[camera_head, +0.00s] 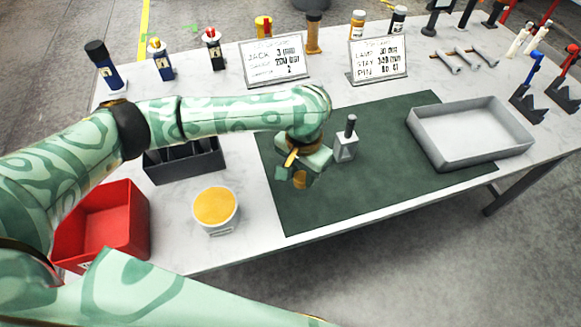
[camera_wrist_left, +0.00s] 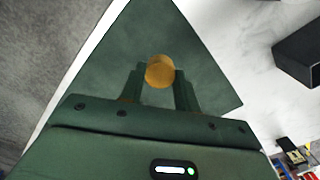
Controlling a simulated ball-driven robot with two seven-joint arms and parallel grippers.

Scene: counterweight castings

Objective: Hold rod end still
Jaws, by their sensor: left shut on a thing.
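My left gripper (camera_head: 303,172) is over the left part of the dark green mat (camera_head: 400,150). It is shut on a brass-coloured round piece, which looks like the rod end (camera_head: 300,180). In the left wrist view the rod end (camera_wrist_left: 160,71) shows as a round face between the two fingertips (camera_wrist_left: 160,80), with a finger on each side. The rest of the piece is hidden by the gripper. A small grey block with a dark upright pin (camera_head: 346,147) stands on the mat just right of the gripper. My right gripper is not in view.
A grey tray (camera_head: 428,152) stands at the mat's right. A dark bin (camera_head: 190,164), a red bin (camera_head: 142,230) and a white tub with yellow contents (camera_head: 216,226) are at the left. Two sign cards (camera_head: 275,63) stand behind. The mat's front is clear.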

